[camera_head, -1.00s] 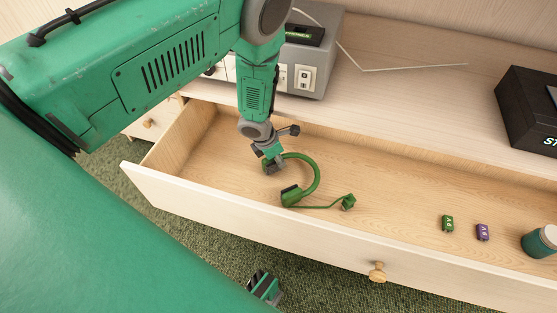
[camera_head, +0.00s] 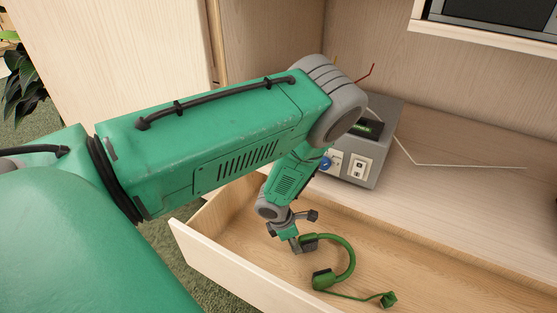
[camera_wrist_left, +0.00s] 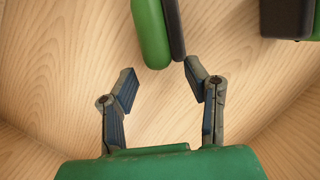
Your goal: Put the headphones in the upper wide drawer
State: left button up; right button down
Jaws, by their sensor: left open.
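The green headphones (camera_head: 350,262) with dark ear pads and a microphone boom lie inside the open wide drawer (camera_head: 212,256). My left gripper (camera_head: 296,247) is low in the drawer beside the headphones' far-left ear cup. In the left wrist view, its two fingers (camera_wrist_left: 160,73) are apart with bare wood between them. One green ear cup with a dark pad (camera_wrist_left: 157,30) is just beyond the fingertips, and the other (camera_wrist_left: 287,18) is at the top right. The headphones are not held. My right gripper is not in view.
A grey device (camera_head: 370,152) with sockets and a blue knob stands on the cabinet top behind the drawer. A thin white cable (camera_head: 450,165) runs right from it. A tall wooden panel (camera_head: 110,60) stands at the left, with a plant (camera_head: 22,90) beside it.

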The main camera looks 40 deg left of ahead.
pick_arm(q)
jog(key=s, duration=0.1)
jog(key=s+a, duration=0.1)
jog(key=s+a+p, duration=0.1)
jog(key=s, duration=0.1)
jog(key=shift+a+r, duration=0.1)
jog(key=shift+s+r, duration=0.1)
jog(key=shift+s, duration=0.35)
jog(key=shift+a+f, duration=0.2)
jog(key=shift+a, duration=0.2)
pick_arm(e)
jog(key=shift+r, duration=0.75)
pick_arm(q)
jog(key=shift+d+r, duration=0.1)
